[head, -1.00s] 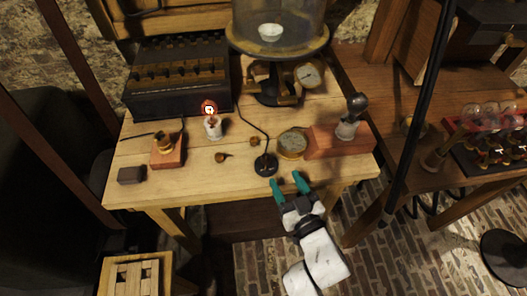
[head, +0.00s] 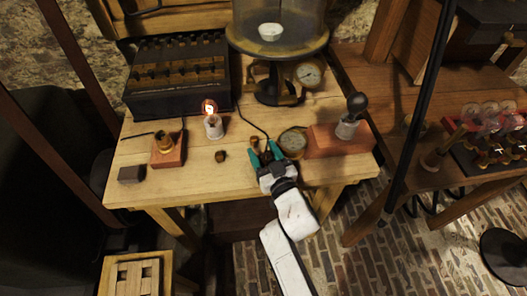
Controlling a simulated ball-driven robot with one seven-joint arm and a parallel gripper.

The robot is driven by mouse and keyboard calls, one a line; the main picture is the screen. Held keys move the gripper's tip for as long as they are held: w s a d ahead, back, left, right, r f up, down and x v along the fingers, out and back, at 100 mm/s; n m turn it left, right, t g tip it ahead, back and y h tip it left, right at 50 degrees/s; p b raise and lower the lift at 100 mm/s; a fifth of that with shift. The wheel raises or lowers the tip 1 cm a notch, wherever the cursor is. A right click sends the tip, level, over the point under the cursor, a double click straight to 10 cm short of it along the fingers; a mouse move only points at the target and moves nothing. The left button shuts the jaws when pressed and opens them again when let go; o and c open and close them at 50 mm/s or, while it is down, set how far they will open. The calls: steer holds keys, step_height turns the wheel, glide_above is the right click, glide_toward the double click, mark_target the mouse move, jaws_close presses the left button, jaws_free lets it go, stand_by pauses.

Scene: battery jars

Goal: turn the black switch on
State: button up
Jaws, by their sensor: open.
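The round black base with a short upright stem, which looks like the black switch, is now hidden behind my gripper (head: 265,152). Only its thin black cable (head: 257,124) shows, running back over the table. My gripper, with green fingers, is open over that spot near the table's front edge. I cannot tell whether its fingers touch the switch or how the switch is set.
A round brass-rimmed dial (head: 293,140) and a wooden block (head: 333,141) are close on the right. A small brown knob (head: 220,156), a glowing bulb (head: 210,108) and a reddish block (head: 168,153) are to the left. A glass-domed stand (head: 278,46) is behind.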

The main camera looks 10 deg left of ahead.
steer(key=shift+w, duration=0.1)
steer(key=shift+c, duration=0.2)
steer(key=c, duration=0.9)
steer(key=b, duration=0.3)
steer(key=shift+f+h+b, duration=0.3)
steer(key=shift+f+b, duration=0.05)
steer(key=shift+b, duration=0.05)
steer(key=m+b, duration=0.1)
steer(key=b, duration=0.3)
steer(key=shift+a+f+t+h+b, duration=0.1)
steer(key=shift+t+h+b, duration=0.3)
steer(key=b, duration=0.4)
steer(key=shift+m+h, duration=0.3)
steer(key=h+b, duration=0.1)
steer(key=b, duration=0.2)
steer(key=m+t+h+b, duration=0.1)
steer(key=b, duration=0.3)
steer(key=shift+d+r, duration=0.2)
steer(key=m+h+b, duration=0.1)
steer(key=h+b, duration=0.1)
steer(key=b, duration=0.4)
steer(key=shift+w+d+m+t+b, duration=0.1)
steer(key=shift+d+m+t+b, duration=0.05)
steer(key=shift+m+t+b, duration=0.2)
steer(key=shift+d+r+m+t+h+b, duration=0.15)
steer(key=shift+m+h+b, duration=0.35)
steer(key=shift+h+b, duration=0.45)
steer(key=shift+r+m+t+h+b, duration=0.1)
steer(key=shift+m+h+b, duration=0.45)
steer(key=shift+b, duration=0.6)
